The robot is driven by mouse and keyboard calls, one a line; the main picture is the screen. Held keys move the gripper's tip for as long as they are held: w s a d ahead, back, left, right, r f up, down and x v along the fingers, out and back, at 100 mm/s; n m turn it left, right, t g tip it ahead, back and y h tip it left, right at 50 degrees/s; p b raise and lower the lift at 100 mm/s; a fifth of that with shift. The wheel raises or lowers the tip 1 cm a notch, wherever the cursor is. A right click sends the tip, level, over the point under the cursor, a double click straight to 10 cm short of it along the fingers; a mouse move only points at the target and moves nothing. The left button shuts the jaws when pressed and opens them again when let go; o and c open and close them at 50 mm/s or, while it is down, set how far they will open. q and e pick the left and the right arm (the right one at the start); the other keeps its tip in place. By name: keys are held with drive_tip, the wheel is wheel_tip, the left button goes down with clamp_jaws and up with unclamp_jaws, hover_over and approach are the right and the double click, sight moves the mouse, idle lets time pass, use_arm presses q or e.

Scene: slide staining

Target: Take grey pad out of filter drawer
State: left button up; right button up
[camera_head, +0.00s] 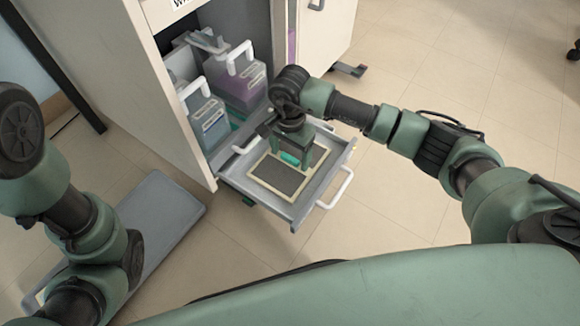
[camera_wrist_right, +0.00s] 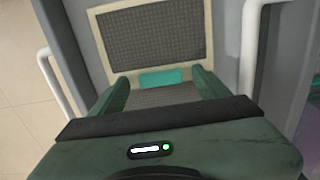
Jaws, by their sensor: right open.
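The grey pad (camera_head: 277,177) lies flat in the pulled-out filter drawer (camera_head: 301,207). It is a dark grey mesh with a cream frame and a teal tab. My right gripper (camera_head: 298,165) points down over the tab side of the pad. In the right wrist view the pad (camera_wrist_right: 155,45) lies ahead of my gripper (camera_wrist_right: 162,88). Its fingers are open, one on either side of the teal tab (camera_wrist_right: 162,78), and I cannot tell whether they touch it. The left gripper is out of view; only parts of my left arm show.
The drawer has white handles, one at its front corner (camera_head: 337,188). The cabinet (camera_head: 100,75) above holds a blue-liquid container (camera_head: 210,122) and a purple one (camera_head: 243,88). A grey platform (camera_head: 160,225) lies on the floor at left.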

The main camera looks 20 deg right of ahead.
drive_tip(key=c, duration=1.5)
